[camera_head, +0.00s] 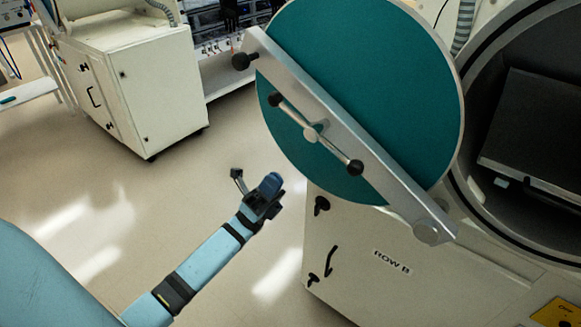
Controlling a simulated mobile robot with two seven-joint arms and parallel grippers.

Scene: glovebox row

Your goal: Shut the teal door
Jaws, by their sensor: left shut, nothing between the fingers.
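The teal door (350,75) is a round disc with a pale rim, standing open to the left of the round chamber opening (490,180). A grey metal bar (370,160) crosses its face, hinged at the lower right end. A handle with black knobs (311,133) sits on the bar. My left gripper (268,188) is shut and empty, below and left of the door, apart from it in the picture. My right gripper is not in view.
The white cabinet marked ROW B (390,262) carries the opening; a dark tray (535,130) shows inside. Another white cabinet (130,80) stands at the back left. The pale floor (110,190) between them is clear.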

